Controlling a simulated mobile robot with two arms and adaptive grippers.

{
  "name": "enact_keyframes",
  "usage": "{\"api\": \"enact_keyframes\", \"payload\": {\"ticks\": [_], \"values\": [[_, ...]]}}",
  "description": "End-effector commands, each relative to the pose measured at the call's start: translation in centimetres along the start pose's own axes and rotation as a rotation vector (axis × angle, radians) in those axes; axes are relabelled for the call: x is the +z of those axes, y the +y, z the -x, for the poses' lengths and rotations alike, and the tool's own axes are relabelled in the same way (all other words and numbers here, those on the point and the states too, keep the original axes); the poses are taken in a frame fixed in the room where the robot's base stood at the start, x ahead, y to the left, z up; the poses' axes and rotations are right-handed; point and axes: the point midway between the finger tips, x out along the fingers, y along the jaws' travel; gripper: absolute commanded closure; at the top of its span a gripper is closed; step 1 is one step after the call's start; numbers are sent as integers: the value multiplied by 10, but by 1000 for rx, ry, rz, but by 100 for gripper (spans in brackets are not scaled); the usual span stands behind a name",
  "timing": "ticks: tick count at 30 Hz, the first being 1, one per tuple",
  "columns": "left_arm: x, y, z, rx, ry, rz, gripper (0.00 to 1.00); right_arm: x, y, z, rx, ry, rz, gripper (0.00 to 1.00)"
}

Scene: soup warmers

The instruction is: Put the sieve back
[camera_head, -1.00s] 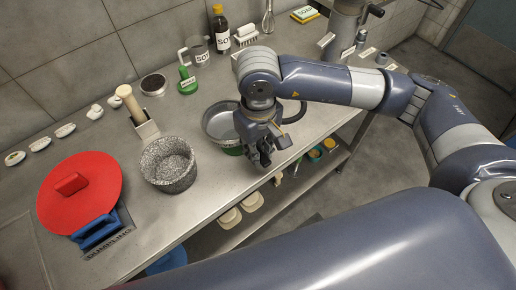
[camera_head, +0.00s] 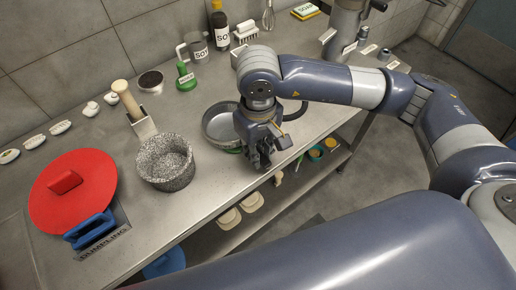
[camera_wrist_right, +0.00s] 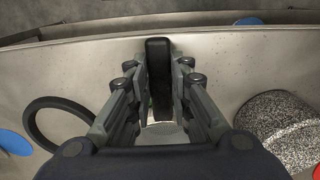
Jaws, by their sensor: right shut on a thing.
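My right gripper (camera_head: 262,160) points down over the front part of the steel counter. In the right wrist view its fingers (camera_wrist_right: 160,85) are closed on an upright black handle (camera_wrist_right: 158,70). The handle appears to belong to the round grey metal sieve (camera_head: 217,124), which is just left of the gripper in the head view. A black ring (camera_wrist_right: 55,122) is on the left in the right wrist view. My left gripper is not in view.
A speckled stone mortar (camera_head: 165,178) stands left of the sieve. Left of it are a red lid (camera_head: 75,205) and a blue handle (camera_head: 90,230). A lower shelf (camera_head: 220,238) holds pale items.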

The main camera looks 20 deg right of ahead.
Motion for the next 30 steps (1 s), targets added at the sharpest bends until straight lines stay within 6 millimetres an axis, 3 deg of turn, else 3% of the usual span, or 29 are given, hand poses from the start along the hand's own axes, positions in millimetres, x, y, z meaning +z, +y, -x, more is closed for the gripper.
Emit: {"api": "enact_keyframes", "payload": {"ticks": [23,24,26,27,30], "values": [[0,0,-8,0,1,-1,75,0,0,-5,0,2,0,100],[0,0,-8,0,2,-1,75,0,0,-4,0,2,0,76],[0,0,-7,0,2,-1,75,0,0,-4,0,1,0,63],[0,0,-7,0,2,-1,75,0,0,-4,0,1,0,57],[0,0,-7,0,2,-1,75,0,0,-4,0,1,0,57]]}}
